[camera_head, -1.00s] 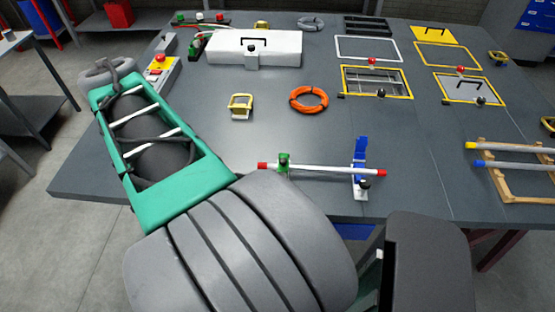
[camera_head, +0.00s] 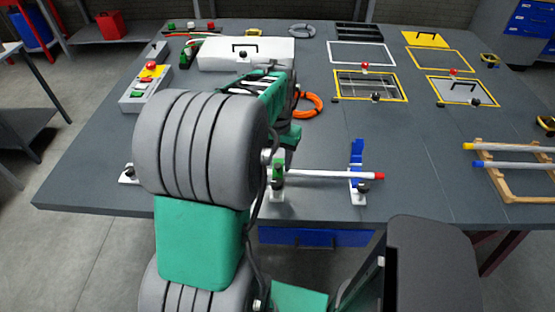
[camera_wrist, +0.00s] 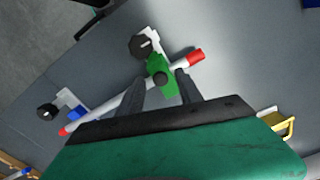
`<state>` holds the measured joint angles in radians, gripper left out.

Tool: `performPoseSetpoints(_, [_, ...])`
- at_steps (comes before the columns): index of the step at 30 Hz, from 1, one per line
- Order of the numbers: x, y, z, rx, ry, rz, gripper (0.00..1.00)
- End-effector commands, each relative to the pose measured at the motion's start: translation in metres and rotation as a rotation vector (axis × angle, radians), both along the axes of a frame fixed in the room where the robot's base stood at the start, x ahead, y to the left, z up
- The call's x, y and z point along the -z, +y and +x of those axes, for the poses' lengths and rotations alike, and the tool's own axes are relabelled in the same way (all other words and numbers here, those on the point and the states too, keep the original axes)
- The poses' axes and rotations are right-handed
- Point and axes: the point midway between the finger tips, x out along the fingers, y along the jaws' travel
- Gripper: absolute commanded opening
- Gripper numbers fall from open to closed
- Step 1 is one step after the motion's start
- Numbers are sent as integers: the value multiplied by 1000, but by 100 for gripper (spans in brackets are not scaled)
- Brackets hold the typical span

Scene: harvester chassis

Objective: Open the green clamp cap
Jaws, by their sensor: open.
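The green clamp cap (camera_wrist: 161,74) sits over a white rod (camera_wrist: 103,101) with red ends, on a white base with a black knob (camera_wrist: 140,46). In the head view the green clamp (camera_head: 278,173) shows just right of my arm. My gripper (camera_wrist: 162,80) is open, its two dark fingers reaching toward the clamp on either side of the green cap. I cannot tell whether they touch it. The blue clamp (camera_head: 357,152) holds the rod's other part, its blue cap standing upright in the head view. My arm hides my gripper in the head view.
An orange ring (camera_head: 312,104), a white box (camera_head: 222,57) and a control box with a red button (camera_head: 145,88) lie farther back. Framed openings (camera_head: 371,85) are at the right. A yellow handle (camera_wrist: 284,124) is near my gripper's right side. The table's front edge is close.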

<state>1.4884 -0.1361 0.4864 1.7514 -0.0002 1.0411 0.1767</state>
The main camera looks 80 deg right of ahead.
Motion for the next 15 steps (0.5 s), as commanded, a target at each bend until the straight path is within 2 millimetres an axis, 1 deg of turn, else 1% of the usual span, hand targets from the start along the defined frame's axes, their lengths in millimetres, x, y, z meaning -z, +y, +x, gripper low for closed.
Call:
performPoseSetpoints(2, [3,0,0,0,0,-1,43])
performPoseSetpoints(8, [3,0,0,-1,0,-1,42])
performPoseSetpoints(15, [3,0,0,-1,0,-1,22])
